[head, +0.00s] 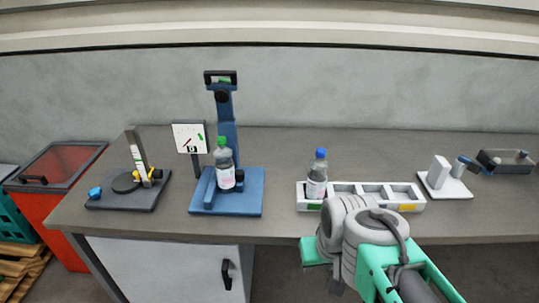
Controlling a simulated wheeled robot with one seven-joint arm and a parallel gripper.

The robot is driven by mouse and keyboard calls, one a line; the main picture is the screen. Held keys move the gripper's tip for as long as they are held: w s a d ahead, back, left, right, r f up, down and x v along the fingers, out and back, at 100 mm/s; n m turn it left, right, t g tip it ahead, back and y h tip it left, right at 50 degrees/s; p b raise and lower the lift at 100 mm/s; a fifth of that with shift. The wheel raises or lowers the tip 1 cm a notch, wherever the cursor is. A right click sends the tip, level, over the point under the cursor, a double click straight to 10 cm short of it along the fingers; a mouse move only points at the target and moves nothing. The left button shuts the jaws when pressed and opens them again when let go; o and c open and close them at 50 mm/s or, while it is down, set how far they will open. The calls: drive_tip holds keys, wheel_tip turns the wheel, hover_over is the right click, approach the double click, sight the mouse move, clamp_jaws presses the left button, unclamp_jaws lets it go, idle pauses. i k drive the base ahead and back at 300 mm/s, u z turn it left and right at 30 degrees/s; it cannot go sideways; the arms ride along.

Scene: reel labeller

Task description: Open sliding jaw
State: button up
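A blue stand (250,192) with a tall column sits on the bench left of centre. A clear bottle (224,172) with a green cap and a pale label stands upright on it. A low blue upright part (208,188), which may be the sliding jaw, is just left of the bottle. A small black part (239,180) is at the bottle's right. I cannot tell whether these touch the bottle, or whether the jaw is open. My grey and green arm is at the lower right, in front of the bench and well away from the stand. My gripper's fingers do not show.
A white tray (420,206) holds a blue-capped bottle (317,176) in its left slot. A dark reel device (126,198) and a dial panel (190,137) are left. A white fixture (445,188) and dark box (508,166) are right. The bench between stand and tray is clear.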

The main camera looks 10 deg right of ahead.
sight(239, 174)
drive_tip(key=u, duration=0.2)
drive_tip(key=i, duration=0.7)
drive_tip(key=u, duration=0.95)
drive_tip(key=i, duration=0.3)
drive_tip(key=u, duration=0.35)
